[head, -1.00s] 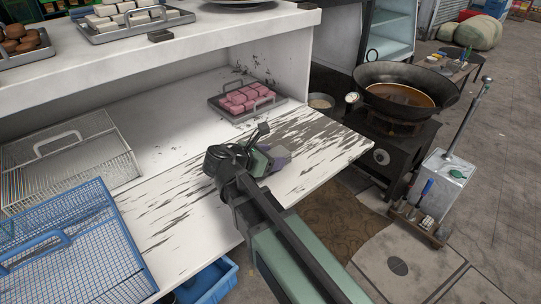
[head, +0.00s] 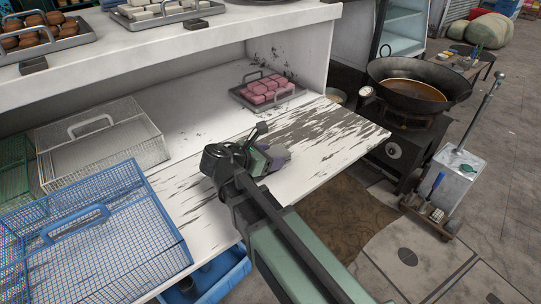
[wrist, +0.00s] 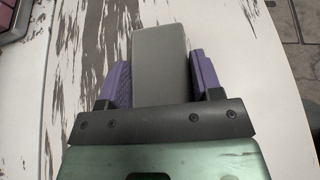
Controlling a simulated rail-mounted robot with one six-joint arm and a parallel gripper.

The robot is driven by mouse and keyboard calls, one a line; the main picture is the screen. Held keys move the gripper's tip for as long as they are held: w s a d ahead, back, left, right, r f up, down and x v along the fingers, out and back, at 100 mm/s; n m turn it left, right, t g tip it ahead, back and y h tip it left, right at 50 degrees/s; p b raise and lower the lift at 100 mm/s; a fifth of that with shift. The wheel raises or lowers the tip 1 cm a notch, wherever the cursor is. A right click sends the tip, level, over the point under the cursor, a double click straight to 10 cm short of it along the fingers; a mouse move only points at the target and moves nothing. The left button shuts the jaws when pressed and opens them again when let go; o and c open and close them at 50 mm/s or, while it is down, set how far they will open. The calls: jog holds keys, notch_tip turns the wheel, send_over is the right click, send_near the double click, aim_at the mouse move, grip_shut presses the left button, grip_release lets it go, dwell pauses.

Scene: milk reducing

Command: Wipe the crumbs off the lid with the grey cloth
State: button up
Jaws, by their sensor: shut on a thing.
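My gripper (head: 274,158) hangs over the worn white counter (head: 215,215) in the head view. In the wrist view its purple fingers are shut on a flat grey piece (wrist: 160,62), which looks like the grey cloth. The piece sticks out past the fingers, over the counter's peeling paint. I cannot tell whether it touches the surface. I cannot make out a lid or crumbs on one in either view.
A tray of pink blocks (head: 268,92) sits at the counter's back. A white wire basket (head: 100,140) and a blue wire basket (head: 95,235) stand at left. A wok (head: 415,85) is beyond the counter's right end. The counter's middle is clear.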

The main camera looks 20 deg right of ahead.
jog(key=r+p, duration=0.3)
jog(key=shift+s+a+r, duration=0.1)
jog(key=shift+a+r, duration=0.15)
jog(key=shift+r, duration=0.05)
notch_tip(320, 180, up, 4)
jog(key=p, duration=0.4)
jog(key=shift+r, duration=0.15)
jog(key=shift+r+p, duration=0.1)
jog(key=shift+p, duration=0.25)
